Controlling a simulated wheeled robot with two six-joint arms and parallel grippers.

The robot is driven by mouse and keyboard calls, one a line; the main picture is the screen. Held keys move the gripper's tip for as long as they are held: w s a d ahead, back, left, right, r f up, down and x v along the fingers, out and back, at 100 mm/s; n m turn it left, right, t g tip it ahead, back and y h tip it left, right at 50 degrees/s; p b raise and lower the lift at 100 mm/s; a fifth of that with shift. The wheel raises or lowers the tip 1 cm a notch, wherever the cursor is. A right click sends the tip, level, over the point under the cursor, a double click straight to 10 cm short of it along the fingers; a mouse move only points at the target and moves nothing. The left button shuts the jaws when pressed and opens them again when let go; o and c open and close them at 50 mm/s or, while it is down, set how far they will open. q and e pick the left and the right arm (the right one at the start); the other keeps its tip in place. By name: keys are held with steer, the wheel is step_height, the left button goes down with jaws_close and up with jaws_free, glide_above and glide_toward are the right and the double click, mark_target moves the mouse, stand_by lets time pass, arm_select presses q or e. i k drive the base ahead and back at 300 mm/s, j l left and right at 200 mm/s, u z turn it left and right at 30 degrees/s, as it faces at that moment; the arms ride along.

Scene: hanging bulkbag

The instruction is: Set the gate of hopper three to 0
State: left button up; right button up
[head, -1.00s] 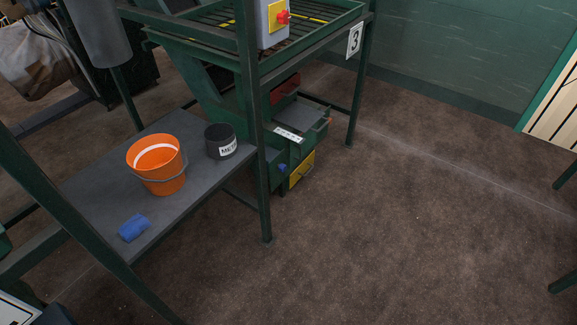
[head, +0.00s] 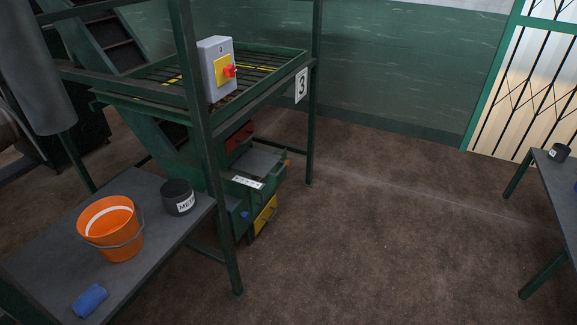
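Hopper three is the green steel frame with a slatted grating (head: 170,85) at upper left in the head view. A white plate with a black 3 (head: 301,86) hangs on its right corner. Under the grating is a green unit with a grey top (head: 258,163) and a white label strip (head: 248,182). A yellow panel (head: 265,214) sits low on it. I cannot tell which part is the gate or read its setting. A grey box with a red knob on yellow (head: 229,71) is fixed to the front post. Neither of my grippers is in view.
A grey bench (head: 150,238) at lower left holds an orange bucket (head: 111,236), a dark tin (head: 179,203) and a blue cloth-like item (head: 90,300). Another table (head: 557,178) stands at the right edge. The brown floor (head: 390,235) between is clear.

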mark_target(258, 163)
steer(key=i+l+u, duration=0.55)
steer(key=i+l, duration=0.15)
steer(key=i+l+u, duration=0.3)
steer(key=l, duration=0.2)
steer(key=i+l+u, duration=0.3)
steer(key=l, duration=0.25)
